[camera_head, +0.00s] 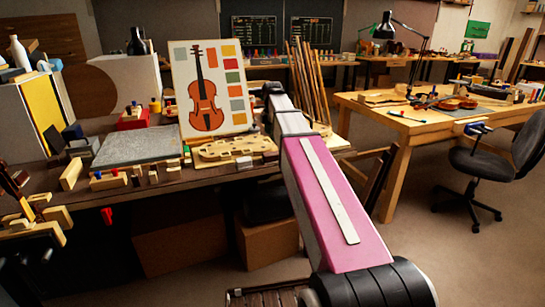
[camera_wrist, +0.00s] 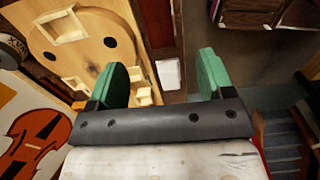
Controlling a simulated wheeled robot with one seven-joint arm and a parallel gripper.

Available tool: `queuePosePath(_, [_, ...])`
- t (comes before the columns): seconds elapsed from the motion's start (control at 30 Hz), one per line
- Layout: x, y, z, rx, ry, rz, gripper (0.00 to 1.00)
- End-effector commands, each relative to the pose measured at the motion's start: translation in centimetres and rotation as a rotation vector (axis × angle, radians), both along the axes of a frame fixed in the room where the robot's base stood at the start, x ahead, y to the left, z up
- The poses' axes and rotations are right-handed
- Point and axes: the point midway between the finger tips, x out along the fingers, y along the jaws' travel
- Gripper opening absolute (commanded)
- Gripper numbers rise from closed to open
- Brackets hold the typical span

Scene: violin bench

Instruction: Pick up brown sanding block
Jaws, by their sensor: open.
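In the wrist view my gripper (camera_wrist: 164,72) is open, with its two green fingers apart and nothing held between them. The fingers are over the bench's edge, beside a wooden form with round holes (camera_wrist: 85,45). A small whitish block (camera_wrist: 168,73) shows in the gap between the fingers, apart from them as far as I can tell. I cannot pick out a brown sanding block for certain in either view. In the head view several small wooden blocks, one of them a tan block (camera_head: 70,174), lie along the bench's front; my gripper is not clearly visible there.
The bench holds a grey flat slab (camera_head: 135,147), a violin picture board (camera_head: 210,90) and the wooden form (camera_head: 235,148). Upright wooden strips (camera_head: 312,85) stand behind my arm. A second table (camera_head: 440,115) and an office chair (camera_head: 490,160) stand right. Floor between is open.

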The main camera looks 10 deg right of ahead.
Motion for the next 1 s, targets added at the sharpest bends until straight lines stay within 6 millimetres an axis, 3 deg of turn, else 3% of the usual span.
queuePosePath(0.17, [0.0, 0.0, -1.0, 0.0, 0.002, 0.01, 0.74])
queuePosePath(0.47, [0.0, 0.0, -5.0, 0.0, 0.001, 0.008, 0.74])
queuePosePath(0.73, [0.1, 0.0, -6.5, 0.0, 0.001, 0.007, 0.74])
queuePosePath(1.0, [0.2, -0.1, -10.0, 0.0, 0.002, 0.007, 0.74])
